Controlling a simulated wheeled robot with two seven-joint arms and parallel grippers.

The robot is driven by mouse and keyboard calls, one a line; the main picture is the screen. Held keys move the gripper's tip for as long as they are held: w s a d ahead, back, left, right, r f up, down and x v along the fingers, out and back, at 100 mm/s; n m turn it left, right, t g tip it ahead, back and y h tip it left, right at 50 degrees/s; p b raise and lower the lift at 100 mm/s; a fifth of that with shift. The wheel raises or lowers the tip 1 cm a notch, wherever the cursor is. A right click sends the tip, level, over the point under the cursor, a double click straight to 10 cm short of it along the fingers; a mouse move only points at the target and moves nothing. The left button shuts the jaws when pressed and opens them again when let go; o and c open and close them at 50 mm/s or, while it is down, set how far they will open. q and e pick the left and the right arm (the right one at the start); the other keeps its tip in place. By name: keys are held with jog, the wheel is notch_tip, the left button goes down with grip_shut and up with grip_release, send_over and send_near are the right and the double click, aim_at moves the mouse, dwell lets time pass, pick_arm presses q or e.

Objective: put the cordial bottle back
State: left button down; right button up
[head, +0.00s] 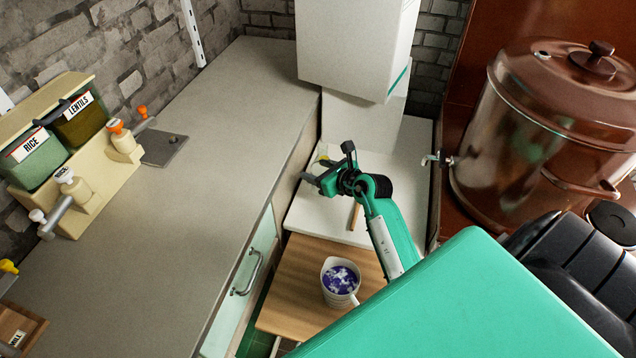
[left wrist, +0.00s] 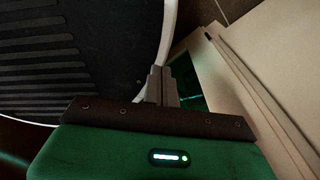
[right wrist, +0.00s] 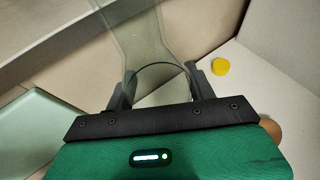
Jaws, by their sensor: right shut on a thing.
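My right gripper (head: 317,173) reaches over the low white surface beside the grey counter in the head view. In the right wrist view its fingers (right wrist: 162,88) stand apart, on either side of a clear, glassy bottle (right wrist: 143,48), and are shut on it. The bottle is see-through, so its outline is faint; in the head view it is mostly hidden by the gripper.
A yellow round thing (right wrist: 220,66) lies near the right finger. A cup of blue contents (head: 341,276) stands on a wooden board (head: 290,315). A white box-like unit (head: 350,45) hangs above the back. A large brown pot (head: 530,130) stands right. The grey counter (head: 225,110) has free room.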

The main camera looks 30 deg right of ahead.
jog(key=shift+f, duration=2.65)
jog(key=shift+f, duration=0.15)
jog(key=o, duration=1.3)
jog(key=shift+c, duration=0.2)
jog(key=shift+s+r, duration=0.1)
jog(key=shift+r, duration=0.1)
jog(key=b+v, duration=0.1)
jog(key=v, duration=1)
jog(key=shift+s+r, duration=0.15)
jog(key=shift+s, duration=0.2)
